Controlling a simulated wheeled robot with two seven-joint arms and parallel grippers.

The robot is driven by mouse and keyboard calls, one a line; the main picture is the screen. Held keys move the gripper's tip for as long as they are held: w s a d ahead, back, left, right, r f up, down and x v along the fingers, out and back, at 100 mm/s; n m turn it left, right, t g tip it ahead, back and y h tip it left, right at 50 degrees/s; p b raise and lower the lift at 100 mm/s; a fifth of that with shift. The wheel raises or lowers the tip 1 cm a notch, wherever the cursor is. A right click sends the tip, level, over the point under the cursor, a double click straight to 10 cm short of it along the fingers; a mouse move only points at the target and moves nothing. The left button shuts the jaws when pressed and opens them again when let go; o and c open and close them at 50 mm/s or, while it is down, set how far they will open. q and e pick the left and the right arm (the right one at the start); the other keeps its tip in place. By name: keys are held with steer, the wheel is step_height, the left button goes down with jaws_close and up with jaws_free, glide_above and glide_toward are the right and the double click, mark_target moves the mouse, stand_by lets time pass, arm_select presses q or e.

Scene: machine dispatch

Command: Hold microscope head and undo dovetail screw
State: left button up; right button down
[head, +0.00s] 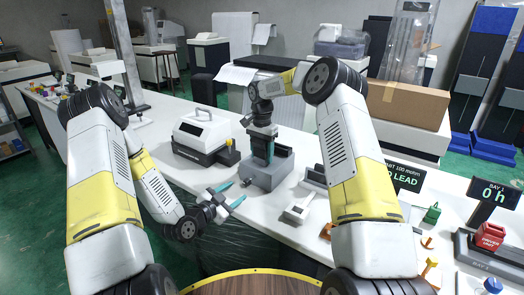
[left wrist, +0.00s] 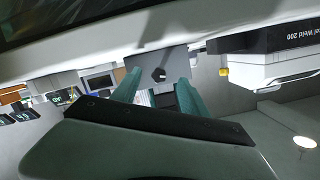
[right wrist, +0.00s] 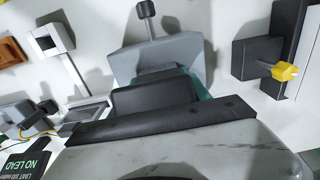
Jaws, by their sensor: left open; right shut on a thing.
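The microscope head, a dark block (right wrist: 152,96), is between the teal fingers of my right gripper (head: 268,158), which is shut on it from above. It sits at a grey block-shaped stand (head: 266,178) on the white bench; the fingers hide part of the joint. The dovetail screw, a dark knob (right wrist: 146,8) on a thin shaft, sticks out from the grey stand in the right wrist view. In the left wrist view the knob (left wrist: 158,75) appears between the open fingers of my left gripper (head: 230,194). In the head view that gripper is left of the stand, apart from it and empty.
A white and black welder (head: 203,135) with a yellow knob stands behind left of the stand. Farther right are a NO LEAD sign (head: 404,177) and a bay display (head: 493,193). Bench left of the welder is mostly clear.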

mark_target(245, 184)
arm_select(q)
steer(key=shift+d+r+n+g+y, duration=0.15)
steer(key=shift+n+g+y, duration=0.1)
steer(key=shift+n+y, duration=0.25)
steer(key=shift+d+r+n+g+y, duration=0.15)
steer(key=shift+n+g+y, duration=0.15)
steer(key=shift+n, duration=0.4)
steer(key=shift+w+d, duration=0.7)
steer(key=shift+w, duration=0.25)
steer(key=shift+w+d, duration=0.65)
steer(key=shift+w, duration=0.3)
jaws_close()
